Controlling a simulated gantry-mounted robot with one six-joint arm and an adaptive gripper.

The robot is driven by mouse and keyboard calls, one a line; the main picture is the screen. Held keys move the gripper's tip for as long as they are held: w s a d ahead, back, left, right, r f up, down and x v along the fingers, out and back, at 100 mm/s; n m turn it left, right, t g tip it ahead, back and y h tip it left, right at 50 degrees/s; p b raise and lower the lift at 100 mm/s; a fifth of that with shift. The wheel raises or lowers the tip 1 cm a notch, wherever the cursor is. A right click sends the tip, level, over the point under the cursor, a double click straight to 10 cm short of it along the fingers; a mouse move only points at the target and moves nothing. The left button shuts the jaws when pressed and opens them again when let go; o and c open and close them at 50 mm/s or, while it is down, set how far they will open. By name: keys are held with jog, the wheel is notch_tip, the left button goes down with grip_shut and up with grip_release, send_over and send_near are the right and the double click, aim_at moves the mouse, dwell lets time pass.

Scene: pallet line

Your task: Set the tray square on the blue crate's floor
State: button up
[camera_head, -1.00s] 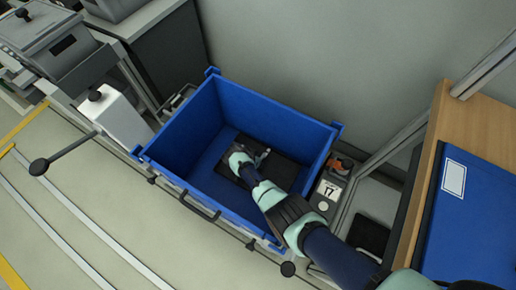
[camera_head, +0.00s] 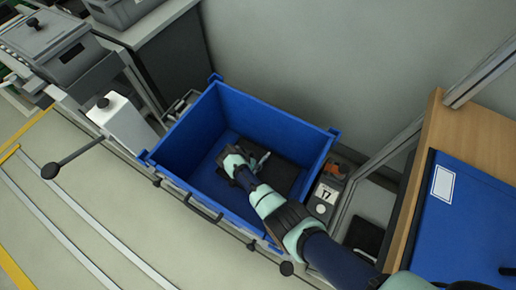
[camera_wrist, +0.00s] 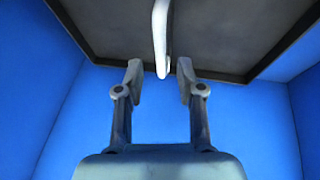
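The blue crate (camera_head: 285,124) stands open, with the dark tray (camera_head: 285,176) low inside it, towards the right in the head view. My gripper (camera_head: 240,170) reaches into the crate, at the tray's left side. In the wrist view the tray (camera_wrist: 110,28) fills the top, with a pale upright handle (camera_wrist: 161,35) at its middle. My gripper (camera_wrist: 160,78) is open there; the handle's end shows between the fingertips, with gaps on both sides. The tray's near edge runs slightly aslant in that view. My arm hides part of the tray, and I cannot tell whether it lies fully flat.
A label plate marked 17 (camera_head: 326,193) and an orange part (camera_head: 333,169) sit right of the crate. A wooden bench with a blue panel (camera_head: 474,215) is at the far right. A grey lidded box (camera_head: 65,50) stands upper left. Crate walls closely surround my gripper.

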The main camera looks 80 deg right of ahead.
jog(key=p+v, duration=0.2)
jog(key=v, duration=0.4)
jog(key=shift+r+p, duration=0.3)
jog(key=shift+r, duration=0.1)
jog(key=shift+w+a, duration=0.1)
jog(key=shift+a, duration=0.05)
